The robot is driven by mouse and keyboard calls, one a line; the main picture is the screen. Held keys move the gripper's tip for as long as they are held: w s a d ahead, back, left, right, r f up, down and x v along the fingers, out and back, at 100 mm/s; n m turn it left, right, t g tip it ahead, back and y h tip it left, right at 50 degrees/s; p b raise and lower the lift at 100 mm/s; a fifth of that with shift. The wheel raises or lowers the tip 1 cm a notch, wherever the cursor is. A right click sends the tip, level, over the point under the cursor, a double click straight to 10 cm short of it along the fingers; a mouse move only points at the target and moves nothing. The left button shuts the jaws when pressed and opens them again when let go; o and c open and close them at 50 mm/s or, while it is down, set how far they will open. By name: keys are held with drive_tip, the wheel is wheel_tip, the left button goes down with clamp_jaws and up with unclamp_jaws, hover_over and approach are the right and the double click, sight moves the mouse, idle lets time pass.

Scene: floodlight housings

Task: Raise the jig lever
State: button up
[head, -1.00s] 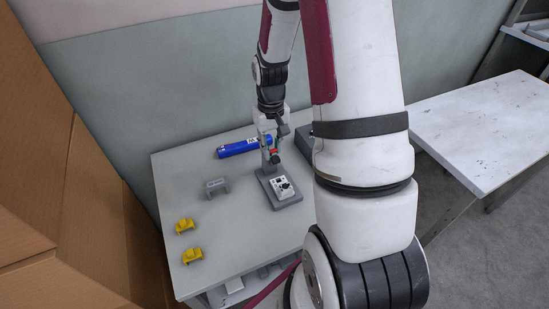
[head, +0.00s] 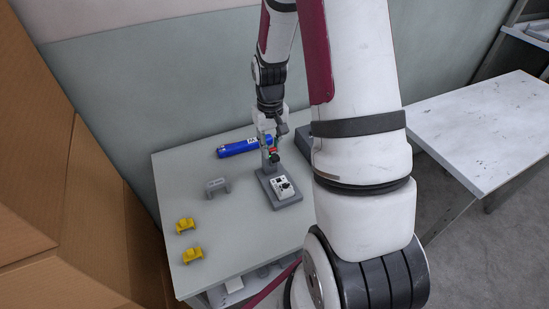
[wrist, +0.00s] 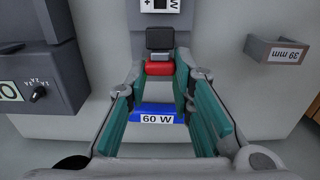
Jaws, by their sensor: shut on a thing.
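The jig (head: 281,201) is a grey base on the table with an upright post at its back. A white housing part (head: 283,187) lies on the base, and its labelled edge shows at the top of the wrist view (wrist: 160,5). The lever's red grip (wrist: 160,68) is beside a black block (wrist: 160,40); the red also shows small in the head view (head: 273,151). My gripper (wrist: 161,67) has its teal fingers shut on the red grip. In the head view my gripper (head: 272,146) is over the post and hides much of the lever.
A blue bar (head: 238,147) labelled 60 W (wrist: 157,118) lies behind the jig. A dark box (head: 304,140) with a knob (wrist: 38,90) stands beside it. A grey bracket (head: 217,186) marked 39 mm (wrist: 278,55) and two yellow parts (head: 186,225) (head: 192,255) lie left. The front table is clear.

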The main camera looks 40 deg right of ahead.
drive_tip(key=shift+w+f, duration=0.1)
drive_tip(key=shift+w, duration=0.2)
idle(0.4)
drive_tip(key=o, duration=0.6)
